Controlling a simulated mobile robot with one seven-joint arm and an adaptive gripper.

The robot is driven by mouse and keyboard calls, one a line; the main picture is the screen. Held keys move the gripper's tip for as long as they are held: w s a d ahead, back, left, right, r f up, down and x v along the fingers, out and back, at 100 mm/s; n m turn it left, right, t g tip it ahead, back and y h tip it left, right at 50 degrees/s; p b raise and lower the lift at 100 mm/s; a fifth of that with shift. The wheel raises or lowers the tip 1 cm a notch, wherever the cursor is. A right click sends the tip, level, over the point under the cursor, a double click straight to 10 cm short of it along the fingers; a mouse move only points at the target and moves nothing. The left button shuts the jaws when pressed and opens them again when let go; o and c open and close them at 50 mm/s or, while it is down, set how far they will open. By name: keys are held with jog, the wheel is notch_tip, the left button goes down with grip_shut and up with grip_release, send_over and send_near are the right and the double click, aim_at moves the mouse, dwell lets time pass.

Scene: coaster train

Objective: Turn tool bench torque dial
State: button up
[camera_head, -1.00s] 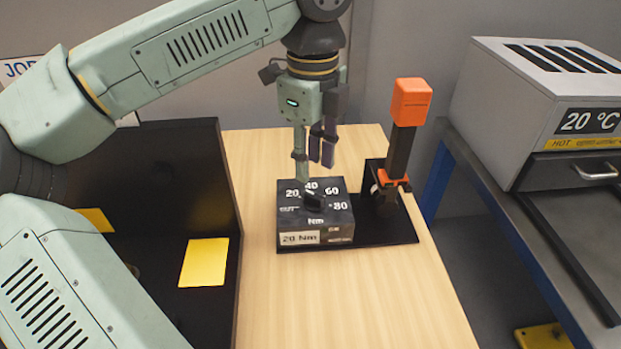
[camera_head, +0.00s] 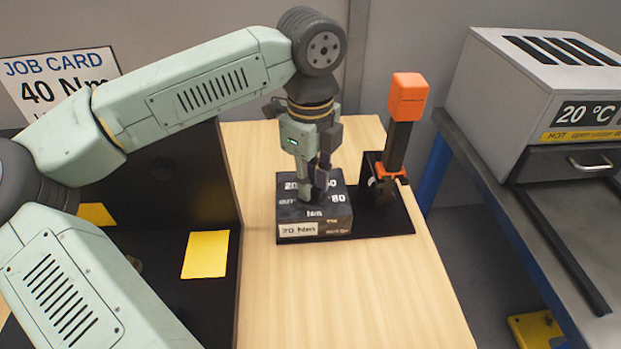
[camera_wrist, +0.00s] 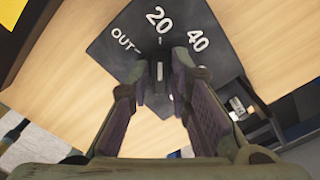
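The torque dial is a small dark knob (camera_wrist: 159,72) with a white pointer line, on the sloped top of a dark box (camera_head: 325,229). In the wrist view its line points at the 20 mark. OUT, 20 and 40 show there. The front label (camera_head: 298,230) reads 20 Nm. My gripper (camera_head: 313,193) points down at the dial. In the wrist view its two fingertips (camera_wrist: 161,80) stand either side of the knob, with a narrow gap. Whether they touch it I cannot tell. In the head view the fingers hide most of the knob.
An orange-topped tool (camera_head: 407,97) stands upright in a holder close right of the dial box. A dark panelled bin (camera_head: 185,290) with yellow cards is at left. A job card (camera_head: 60,83) behind reads 40 Nm. The front of the wooden bench (camera_head: 370,290) is clear.

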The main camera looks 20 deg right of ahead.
grip_shut()
jog(key=shift+f+m+b, duration=0.1)
jog(key=shift+m+b, duration=0.3)
jog(key=shift+b, duration=0.05)
jog(key=shift+f+m+b, duration=0.1)
jog(key=shift+m+b, duration=0.5)
jog(key=shift+b, duration=0.05)
jog(key=m+b, duration=0.2)
jog(key=m, duration=0.1)
jog(key=shift+d, duration=0.1)
jog(key=m+b, duration=0.2)
jog(key=m, duration=0.2)
jog(key=m+b, duration=0.1)
jog(key=m, duration=0.4)
jog(key=shift+d, duration=0.15)
jog(key=m, duration=0.5)
jog(key=shift+s+m, duration=0.1)
jog(key=shift+m, duration=0.3)
jog(key=shift+r, duration=0.2)
